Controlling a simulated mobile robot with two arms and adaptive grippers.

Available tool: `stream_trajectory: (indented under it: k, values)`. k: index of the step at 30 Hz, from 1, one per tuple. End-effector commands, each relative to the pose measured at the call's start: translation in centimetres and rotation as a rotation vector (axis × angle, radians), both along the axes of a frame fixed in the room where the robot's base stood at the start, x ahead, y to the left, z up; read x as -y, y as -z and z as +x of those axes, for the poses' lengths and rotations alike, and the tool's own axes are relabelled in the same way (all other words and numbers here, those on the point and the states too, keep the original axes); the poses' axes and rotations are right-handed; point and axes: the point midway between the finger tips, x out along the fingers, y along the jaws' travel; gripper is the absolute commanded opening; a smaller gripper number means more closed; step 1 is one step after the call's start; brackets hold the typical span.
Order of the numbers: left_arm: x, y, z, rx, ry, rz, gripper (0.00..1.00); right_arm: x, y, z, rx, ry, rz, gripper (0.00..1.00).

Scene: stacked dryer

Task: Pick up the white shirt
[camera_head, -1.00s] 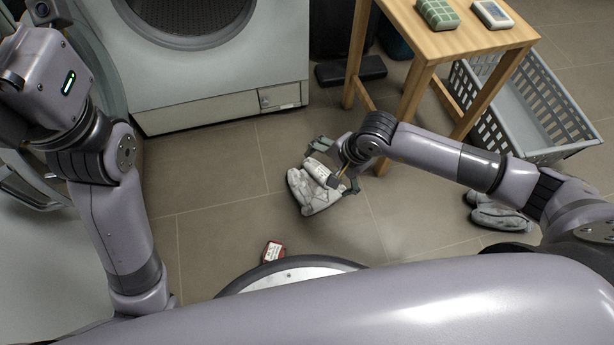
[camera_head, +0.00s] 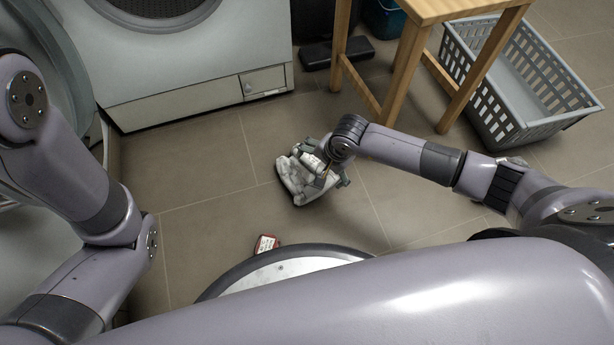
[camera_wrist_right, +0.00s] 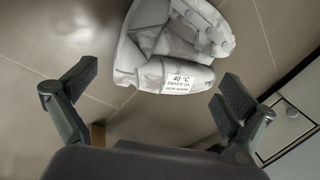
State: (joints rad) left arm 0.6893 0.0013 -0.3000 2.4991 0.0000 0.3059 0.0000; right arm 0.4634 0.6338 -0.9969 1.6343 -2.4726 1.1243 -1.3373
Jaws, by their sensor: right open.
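The white shirt (camera_head: 300,176) lies crumpled on the tiled floor in front of the dryer. In the right wrist view the shirt (camera_wrist_right: 160,42) sits ahead of the fingers, with a tag (camera_wrist_right: 178,84) reading 40 °C and dryer OK. My right gripper (camera_head: 324,168) is over the shirt and partly covers it in the head view. In the wrist view its two fingers (camera_wrist_right: 158,95) are wide apart, with nothing gripped between them. My left arm comes in from the left, but its gripper is out of view.
The dryer (camera_head: 190,75) stands at the back left. A wooden table (camera_head: 408,70) and a grey laundry basket (camera_head: 522,128) are at the right. A small red and white box (camera_head: 265,244) lies on the floor near my base. The floor left of the shirt is clear.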

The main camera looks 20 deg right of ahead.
Motion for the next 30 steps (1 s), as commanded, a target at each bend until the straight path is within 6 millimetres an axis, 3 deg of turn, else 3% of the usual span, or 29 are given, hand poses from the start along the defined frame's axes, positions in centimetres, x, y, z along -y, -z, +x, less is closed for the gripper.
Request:
stream_trajectory:
  k: [5, 18, 26, 30]
  values:
    - [0.0, 0.4, -0.3, 0.007, 0.000, 0.000, 0.40, -0.1, 0.6, 0.1, 0.001, 0.000, 0.001, 1.00]
    - [0.0, 4.9, -0.3, 0.008, -0.001, 0.001, 0.40, -1.3, 5.2, 0.8, 0.000, 0.001, 0.002, 1.00]
    - [0.0, 4.8, -0.3, 0.008, 0.001, 0.001, 0.40, -1.3, 5.1, 0.9, 0.000, 0.001, 0.000, 1.00]
    - [0.0, 4.8, -0.3, 0.008, 0.001, 0.001, 0.40, -1.3, 5.1, 0.8, 0.000, 0.001, 0.000, 0.91]
